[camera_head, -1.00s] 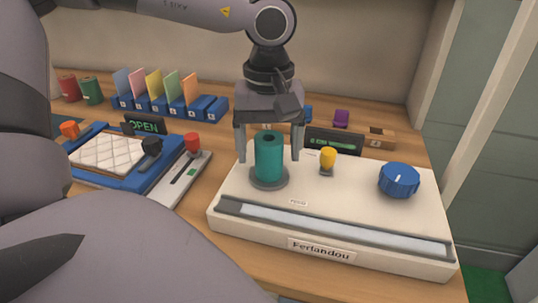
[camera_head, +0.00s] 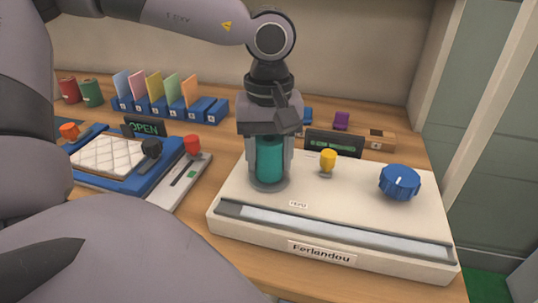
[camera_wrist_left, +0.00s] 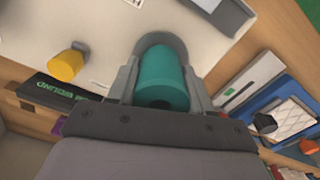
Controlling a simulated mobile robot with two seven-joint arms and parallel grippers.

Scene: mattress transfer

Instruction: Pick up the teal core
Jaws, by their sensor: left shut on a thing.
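The teal core (camera_head: 269,160) is an upright cylinder on a round grey base on the white machine (camera_head: 330,205). My left gripper (camera_head: 268,165) comes down from above and is shut on the core, one finger on each side. The gripper hides the core's top in the head view. In the left wrist view the core (camera_wrist_left: 161,76) sits between the two fingers. The core still appears to stand at its base; I cannot tell whether it touches. My right gripper is not in view.
A yellow knob (camera_head: 328,159) and a blue dial (camera_head: 399,182) stand on the machine to the right. A small display (camera_head: 334,143) is behind. At left are a blue frame with a quilted pad (camera_head: 108,156), a red knob (camera_head: 193,144) and a slotted card rack (camera_head: 165,107).

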